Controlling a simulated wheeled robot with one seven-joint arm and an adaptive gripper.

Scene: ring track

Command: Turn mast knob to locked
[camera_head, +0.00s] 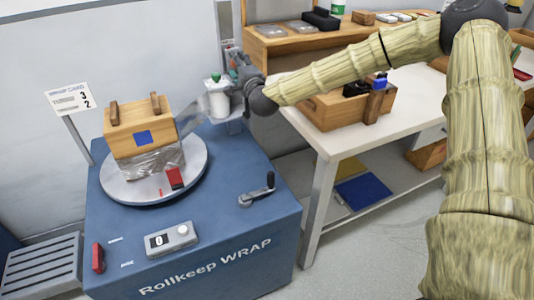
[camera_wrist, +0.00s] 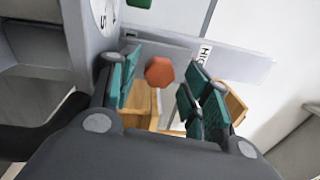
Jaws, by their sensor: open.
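A red-orange, many-sided knob (camera_wrist: 159,71), apparently the mast knob, shows in the wrist view between and beyond my fingers. My gripper (camera_wrist: 160,82) is open, its teal pads on either side of the knob's outline; I cannot tell whether they touch it. A white label (camera_wrist: 205,54) with partly visible lettering is on the grey plate right of the knob. In the head view my gripper (camera_head: 240,74) is beside the grey mast (camera_head: 225,34), above the blue wrapper's back right. There the knob is hidden, and its setting cannot be read.
The blue wrapper (camera_head: 230,225) carries a turntable (camera_head: 117,188) with a partly wrapped wooden box (camera_head: 140,117). A film roll (camera_head: 217,99) stands just below my gripper. A crank (camera_head: 258,190) and a counter reading 0 (camera_head: 170,240) are in front. A white table (camera_head: 335,145) stands right.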

